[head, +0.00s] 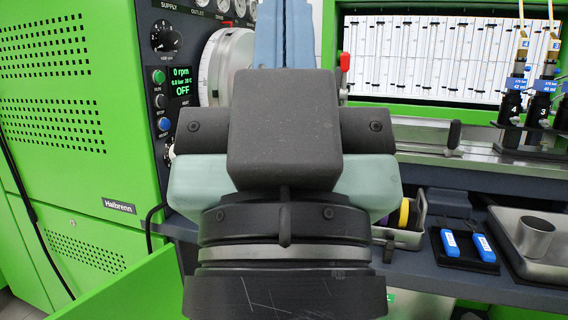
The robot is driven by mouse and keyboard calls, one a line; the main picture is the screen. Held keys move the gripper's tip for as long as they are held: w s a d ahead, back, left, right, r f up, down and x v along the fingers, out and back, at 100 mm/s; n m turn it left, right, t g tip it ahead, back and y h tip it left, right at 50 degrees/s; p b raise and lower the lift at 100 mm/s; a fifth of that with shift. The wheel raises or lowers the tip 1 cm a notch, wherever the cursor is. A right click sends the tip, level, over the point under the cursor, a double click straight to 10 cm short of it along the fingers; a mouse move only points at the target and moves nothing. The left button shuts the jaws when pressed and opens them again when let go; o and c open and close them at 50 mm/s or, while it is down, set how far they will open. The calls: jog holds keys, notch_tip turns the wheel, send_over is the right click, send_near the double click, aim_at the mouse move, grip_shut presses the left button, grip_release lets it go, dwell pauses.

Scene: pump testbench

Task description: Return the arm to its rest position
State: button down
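My gripper (284,32) fills the middle of the head view, seen from behind. Its dark block, teal side parts and round black wrist are close to the camera. A pale blue part, seemingly its fingers, rises behind the block to the top edge of the picture.
A green test bench with a control panel (178,80) reading 0 rpm and OFF stands at left. At right are a graduated tube display (430,55), black injectors (512,105), blue-labelled items (450,243) and a metal tray (555,268) with a cup (534,238).

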notch_tip(320, 180, up, 30)
jog(key=p, duration=2.8)
jog(key=shift+r, duration=0.2)
